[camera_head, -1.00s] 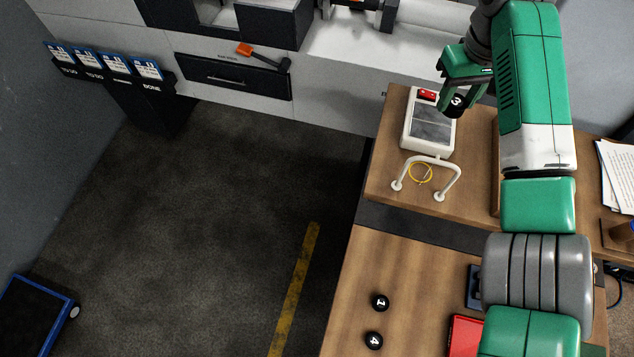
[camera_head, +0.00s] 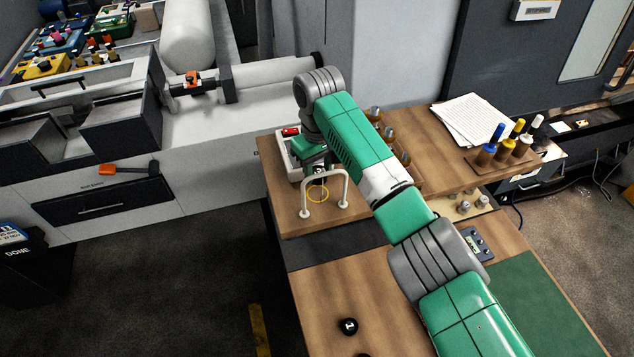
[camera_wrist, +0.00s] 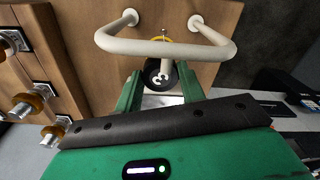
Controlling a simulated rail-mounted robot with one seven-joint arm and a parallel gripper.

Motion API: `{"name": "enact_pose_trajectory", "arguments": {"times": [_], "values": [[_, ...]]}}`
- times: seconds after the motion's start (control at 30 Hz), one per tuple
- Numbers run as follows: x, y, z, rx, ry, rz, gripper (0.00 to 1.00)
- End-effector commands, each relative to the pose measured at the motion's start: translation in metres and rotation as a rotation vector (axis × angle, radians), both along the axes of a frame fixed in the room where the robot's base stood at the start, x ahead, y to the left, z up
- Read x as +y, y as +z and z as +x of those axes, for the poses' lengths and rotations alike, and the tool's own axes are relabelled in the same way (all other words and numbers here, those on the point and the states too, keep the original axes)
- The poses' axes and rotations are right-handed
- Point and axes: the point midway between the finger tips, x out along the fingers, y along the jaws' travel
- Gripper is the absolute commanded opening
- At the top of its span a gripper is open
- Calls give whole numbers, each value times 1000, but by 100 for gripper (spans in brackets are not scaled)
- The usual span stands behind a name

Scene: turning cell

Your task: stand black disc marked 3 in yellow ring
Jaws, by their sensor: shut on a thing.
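The black disc marked 3 (camera_wrist: 160,76) is held between the two green fingers of my gripper (camera_wrist: 159,91), with its number facing the wrist camera. In the head view my gripper (camera_head: 317,163) is low at the white bent rail (camera_head: 333,172), mostly hidden by my arm. The thin yellow ring (camera_head: 317,201) is at the rail, just below my gripper in the picture. In the wrist view a bit of yellow shows behind the rail (camera_wrist: 165,48), above the disc. I cannot tell whether the disc touches the ring.
A white device with a red switch (camera_head: 290,132) stands beside my gripper. A black disc marked 1 (camera_head: 348,326) lies on the nearer wooden table, with another cut off below it. Orange-based posts (camera_wrist: 28,104) stand left in the wrist view. Papers (camera_head: 472,121) lie at the right.

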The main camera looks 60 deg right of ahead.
Motion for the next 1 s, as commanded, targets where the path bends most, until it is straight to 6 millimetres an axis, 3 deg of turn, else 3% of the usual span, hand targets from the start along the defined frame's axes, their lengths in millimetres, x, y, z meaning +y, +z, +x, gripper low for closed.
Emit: {"name": "enact_pose_trajectory", "arguments": {"times": [0.1, 0.33, 0.53, 0.87, 0.9, 1.0], "values": [[0, -14, 0, -1, 1, 0, 6], [0, -24, 0, 0, 1, 0, 6], [0, -54, 0, 0, 2, -1, 6], [0, -59, 0, -2, 1, -1, 6], [0, -59, 0, 0, 1, -1, 45], [0, -59, 0, 0, 1, -1, 61]]}}
